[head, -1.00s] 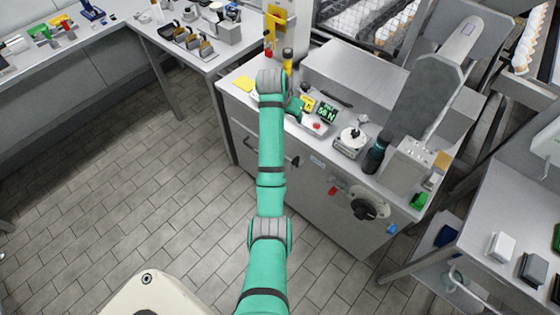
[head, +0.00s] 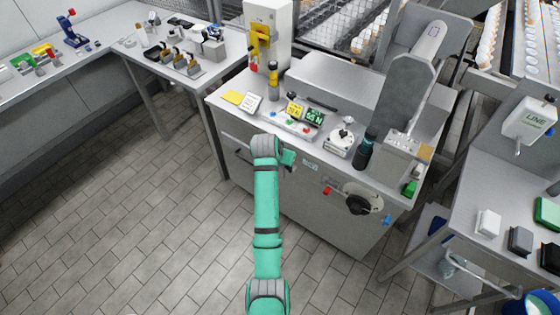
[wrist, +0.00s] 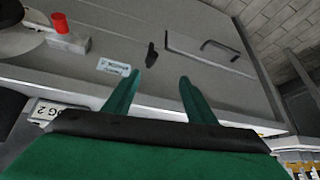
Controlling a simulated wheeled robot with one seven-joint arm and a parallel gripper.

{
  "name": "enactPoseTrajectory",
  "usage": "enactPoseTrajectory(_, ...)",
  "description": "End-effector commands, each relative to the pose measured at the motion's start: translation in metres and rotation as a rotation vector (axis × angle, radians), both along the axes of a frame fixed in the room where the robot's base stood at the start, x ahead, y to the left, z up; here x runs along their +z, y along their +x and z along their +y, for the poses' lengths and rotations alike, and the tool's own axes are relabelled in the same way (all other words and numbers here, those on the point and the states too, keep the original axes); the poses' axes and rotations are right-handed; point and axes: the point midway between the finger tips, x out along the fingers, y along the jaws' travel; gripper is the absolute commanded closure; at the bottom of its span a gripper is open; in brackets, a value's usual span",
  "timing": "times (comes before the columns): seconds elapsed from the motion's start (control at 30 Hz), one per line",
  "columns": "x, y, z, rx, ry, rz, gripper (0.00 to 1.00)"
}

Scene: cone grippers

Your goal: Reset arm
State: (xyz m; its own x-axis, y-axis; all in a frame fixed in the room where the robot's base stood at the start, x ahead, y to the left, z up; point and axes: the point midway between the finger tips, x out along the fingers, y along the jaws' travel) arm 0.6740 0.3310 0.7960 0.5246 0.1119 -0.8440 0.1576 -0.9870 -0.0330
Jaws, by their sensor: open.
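My green arm reaches up the middle of the head view. My gripper (head: 289,158) is at its end, in front of the steel cabinet (head: 300,195), just below the worktop's front edge in the picture; its fingers are hard to make out there. In the wrist view, my gripper (wrist: 157,84) shows two green fingers spread apart with nothing between them. Beyond them is the cabinet front with a black latch (wrist: 151,55), a pale label (wrist: 114,67), a handle (wrist: 220,50) and a red knob (wrist: 61,23).
A black dial (head: 361,201) sticks out of the cabinet front. Open tiled floor (head: 140,210) lies at the left.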

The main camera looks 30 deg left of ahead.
Motion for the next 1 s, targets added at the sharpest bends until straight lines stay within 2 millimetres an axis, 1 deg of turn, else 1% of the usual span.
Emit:
enactPoseTrajectory(0.53, -0.001, 0.001, -0.002, -0.002, 0.0, -0.001, 0.49)
enactPoseTrajectory(0.63, -0.006, -0.001, -0.006, -0.002, 0.001, -0.003, 0.49)
enactPoseTrajectory(0.77, -0.028, -0.009, -0.025, -0.001, 0.007, -0.023, 0.49)
enactPoseTrajectory(0.87, -0.054, -0.021, -0.05, 0.002, 0.016, -0.054, 0.49)
enactPoseTrajectory(1.0, -0.085, -0.044, -0.088, 0.005, 0.03, -0.108, 0.49)
